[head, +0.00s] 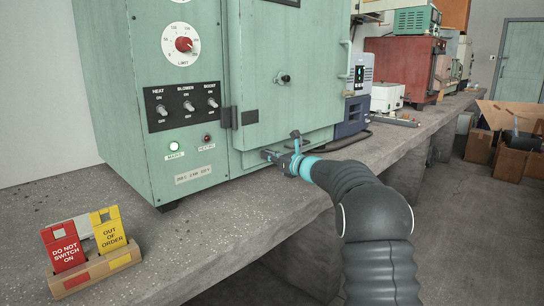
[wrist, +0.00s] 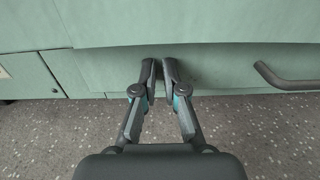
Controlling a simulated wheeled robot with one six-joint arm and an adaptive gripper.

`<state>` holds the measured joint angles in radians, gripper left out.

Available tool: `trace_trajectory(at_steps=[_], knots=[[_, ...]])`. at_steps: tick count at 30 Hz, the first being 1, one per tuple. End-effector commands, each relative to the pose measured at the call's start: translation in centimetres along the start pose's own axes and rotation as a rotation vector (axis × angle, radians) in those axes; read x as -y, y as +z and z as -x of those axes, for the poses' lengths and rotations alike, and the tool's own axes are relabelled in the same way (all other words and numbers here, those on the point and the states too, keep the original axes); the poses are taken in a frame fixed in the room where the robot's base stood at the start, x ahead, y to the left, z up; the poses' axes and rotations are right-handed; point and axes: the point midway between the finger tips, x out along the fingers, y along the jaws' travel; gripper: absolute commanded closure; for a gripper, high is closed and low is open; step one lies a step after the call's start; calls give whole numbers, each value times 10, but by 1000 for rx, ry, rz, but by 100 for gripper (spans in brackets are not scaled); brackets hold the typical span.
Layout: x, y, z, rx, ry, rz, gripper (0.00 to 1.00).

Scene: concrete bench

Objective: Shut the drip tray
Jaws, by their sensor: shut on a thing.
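The drip tray (head: 322,136) is the low green front under the door of the green oven cabinet (head: 208,85). Its front (wrist: 215,75) spans the wrist view, with a grey bar handle (wrist: 288,82) to the right of my fingers. My gripper (head: 283,155) is low in front of the tray. In the wrist view my gripper (wrist: 159,66) has its fingertips close together at the tray front, left of the handle and apart from it. The exact contact at the tips is hidden. How far the tray stands out is hard to tell.
A wooden holder (head: 100,278) with red and yellow signs stands at the left front of the concrete bench (head: 210,240). A blue-grey device (head: 357,105) and a red cabinet (head: 402,65) stand farther right. Cardboard boxes (head: 510,135) are on the floor.

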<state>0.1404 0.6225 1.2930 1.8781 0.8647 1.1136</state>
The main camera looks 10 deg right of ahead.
Motion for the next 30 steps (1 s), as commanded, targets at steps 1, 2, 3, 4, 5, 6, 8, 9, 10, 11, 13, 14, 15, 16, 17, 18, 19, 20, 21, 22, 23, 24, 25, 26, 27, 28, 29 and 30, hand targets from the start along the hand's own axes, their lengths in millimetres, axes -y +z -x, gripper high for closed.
trace_trajectory(at_steps=[1, 2, 3, 4, 5, 6, 8, 9, 10, 11, 13, 14, 15, 16, 17, 18, 19, 20, 21, 22, 23, 24, 25, 26, 27, 28, 29, 30], knots=[[-3, 5, -2, 9, 1, 1, 100], [-3, 5, -1, 9, 2, 2, 100], [-3, 5, 2, 9, 2, 2, 100], [-2, 5, 5, 9, 2, 2, 100], [-1, 4, 9, 8, 1, 2, 100], [1, 3, 16, 7, -1, 2, 100], [6, 3, 27, 7, -5, 2, 100], [8, 2, 35, 6, -7, 2, 100], [10, 1, 41, 5, -9, 2, 100], [11, 3, 50, 5, -11, 1, 100], [11, 2, 65, 4, -11, 0, 100], [10, 3, 71, 4, -9, 1, 100], [8, 2, 78, 3, -6, 0, 100], [7, 2, 83, 3, -4, 1, 100], [6, 2, 88, 3, -2, 1, 100], [5, 2, 94, 3, 0, 1, 100], [4, 2, 99, 3, 1, 1, 100], [4, 2, 104, 3, 1, 1, 100], [4, 2, 110, 3, 2, 1, 100], [4, 2, 114, 3, 2, 0, 100], [4, 2, 117, 3, 3, 1, 100], [4, 2, 121, 3, 3, 0, 100], [3, 2, 124, 3, 3, 0, 100], [3, 2, 126, 3, 3, 0, 100], [3, 2, 129, 3, 4, 1, 100], [3, 2, 130, 2, 5, 2, 100], [2, 2, 132, 0, 6, 6, 100], [-1, 3, 134, -7, 11, 18, 100]])
